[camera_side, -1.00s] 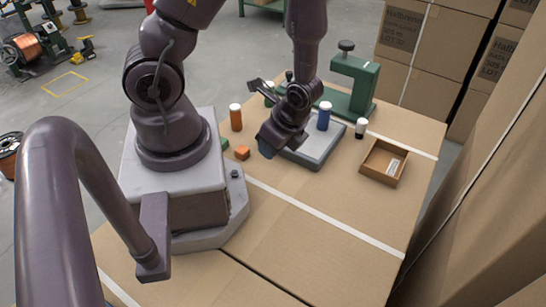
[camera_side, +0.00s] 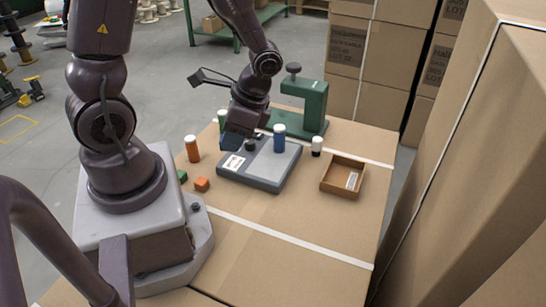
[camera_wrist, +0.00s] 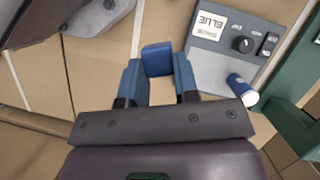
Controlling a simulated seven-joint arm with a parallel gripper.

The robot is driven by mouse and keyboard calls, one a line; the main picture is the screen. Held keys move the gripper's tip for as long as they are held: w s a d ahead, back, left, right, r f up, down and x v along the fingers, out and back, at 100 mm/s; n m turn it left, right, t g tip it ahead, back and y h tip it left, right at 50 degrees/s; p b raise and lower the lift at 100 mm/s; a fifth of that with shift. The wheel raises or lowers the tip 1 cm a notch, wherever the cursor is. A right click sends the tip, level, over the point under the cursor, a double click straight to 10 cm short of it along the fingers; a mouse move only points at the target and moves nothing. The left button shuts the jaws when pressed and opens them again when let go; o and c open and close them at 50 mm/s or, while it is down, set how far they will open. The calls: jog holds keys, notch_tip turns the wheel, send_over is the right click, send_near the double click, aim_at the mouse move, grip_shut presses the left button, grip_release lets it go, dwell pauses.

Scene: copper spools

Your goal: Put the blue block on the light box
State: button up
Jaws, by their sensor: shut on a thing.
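The light box (camera_side: 262,178) is a flat grey panel on the cardboard-topped table in the side view. It has a white label and a black knob, and a blue bottle with a white cap stands on it. The panel also shows at the upper right of the wrist view (camera_wrist: 212,72). My gripper (camera_side: 236,143) is by the box's back left edge, seemingly above it. In the wrist view my gripper (camera_wrist: 158,75) is shut on the blue block (camera_wrist: 157,58), which appears over bare cardboard left of the panel. In the side view the block is hard to separate from the blue fingers.
The blue bottle (camera_side: 279,138) and green stand (camera_side: 306,104) are close by. An orange bottle (camera_side: 192,149), an orange block (camera_side: 202,184) and a green block (camera_side: 182,176) lie left. The front table is clear.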

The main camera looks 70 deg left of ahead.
jog(key=w+a+f, duration=0.1)
jog(key=w+f, duration=0.1)
jog(key=w, duration=0.2)
send_over(268, 167)
jog(key=f, duration=0.4)
jog(key=w+f, duration=0.1)
jog(key=f, duration=0.1)
jog(key=shift+d, duration=0.35)
jog(key=shift+w+f, duration=0.1)
jog(key=shift+f, duration=1.55)
jog(key=shift+f, duration=0.1)
jog(key=o, duration=0.9)
